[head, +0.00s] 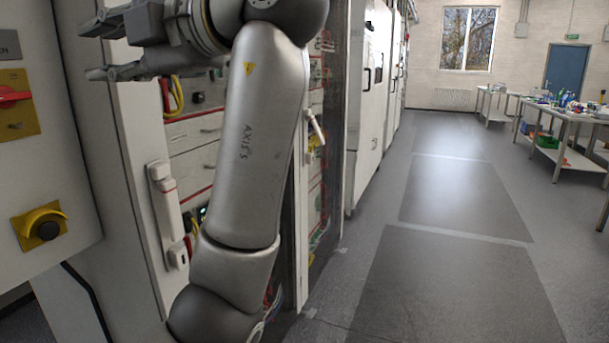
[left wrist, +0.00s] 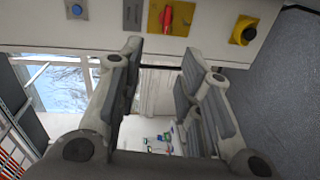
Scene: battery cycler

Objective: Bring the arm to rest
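My left arm rises through the middle of the head view, in front of the battery cycler cabinet (head: 190,132). My left gripper (head: 88,52) is at the upper left of that view, pointing left, with its fingers apart. In the left wrist view the left gripper (left wrist: 158,85) is open, with nothing between its fingers. A red rotary switch (head: 12,95) on a yellow plate and a black knob on a yellow base (head: 42,228) sit on the panel left of the arm. My right gripper is in neither view.
A white door handle (head: 168,200) stands out left of my arm, and another handle (head: 316,128) right of it. Tall white cabinets (head: 372,90) line the aisle. The grey floor (head: 450,270) to the right is clear. Workbenches (head: 570,115) with small items stand far right.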

